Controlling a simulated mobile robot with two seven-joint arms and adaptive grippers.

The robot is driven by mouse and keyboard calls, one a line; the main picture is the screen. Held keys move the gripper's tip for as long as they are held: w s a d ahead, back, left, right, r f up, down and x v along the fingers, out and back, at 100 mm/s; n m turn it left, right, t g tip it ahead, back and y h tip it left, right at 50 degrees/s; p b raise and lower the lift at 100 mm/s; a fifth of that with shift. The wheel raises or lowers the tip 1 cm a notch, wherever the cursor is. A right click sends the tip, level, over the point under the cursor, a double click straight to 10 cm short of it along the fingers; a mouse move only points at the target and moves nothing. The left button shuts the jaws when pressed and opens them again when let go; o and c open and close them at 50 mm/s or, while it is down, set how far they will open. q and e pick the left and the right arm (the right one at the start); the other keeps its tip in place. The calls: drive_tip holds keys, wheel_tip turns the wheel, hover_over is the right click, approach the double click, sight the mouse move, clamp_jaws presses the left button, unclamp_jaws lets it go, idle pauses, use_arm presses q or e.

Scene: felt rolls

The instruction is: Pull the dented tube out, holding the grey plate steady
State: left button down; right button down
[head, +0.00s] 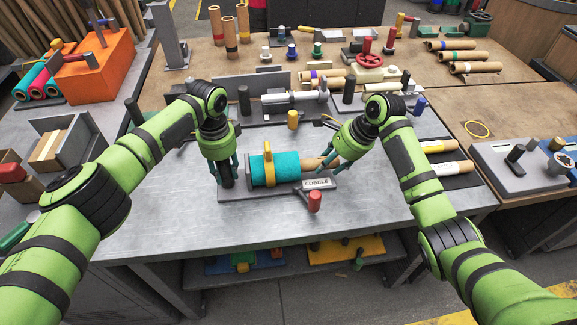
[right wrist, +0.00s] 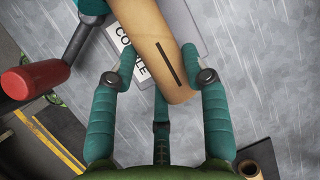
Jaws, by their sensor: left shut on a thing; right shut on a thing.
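The grey plate (head: 237,194) lies on the metal bench with a COBBLE label (head: 317,183) at its right end. A teal felt roll (head: 285,168) with a yellow strap (head: 269,160) lies across it. The tan tube (head: 314,164) sticks out of the roll's right end; the right wrist view shows it (right wrist: 150,40) with a dark line along its side. My right gripper (head: 333,159) is shut on the tube's outer end, one finger on each side in the right wrist view (right wrist: 160,62). My left gripper (head: 222,172) is shut on the plate's dark post (head: 227,181) at its left end.
A red-ended handle (head: 315,201) juts from the plate's front; it is at the left of the right wrist view (right wrist: 35,78). Tan rolls (head: 444,146) lie on a dark mat to the right. Bare bench lies in front.

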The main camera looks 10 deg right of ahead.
use_arm(q)
drive_tip(key=shift+f, duration=0.1)
use_arm(e)
drive_tip(key=shift+d, duration=5.25)
drive_tip(key=shift+r, duration=0.1)
wheel_tip(320, 180, up, 8)
drive_tip(key=shift+r, duration=0.2)
use_arm(q)
unclamp_jaws()
drive_tip(key=shift+r, duration=0.25)
use_arm(e)
drive_tip(key=shift+r, duration=0.1)
use_arm(q)
drive_tip(key=shift+r+p, duration=1.25)
drive_tip(key=shift+p, duration=0.3)
use_arm(e)
drive_tip(key=shift+r, duration=1.4)
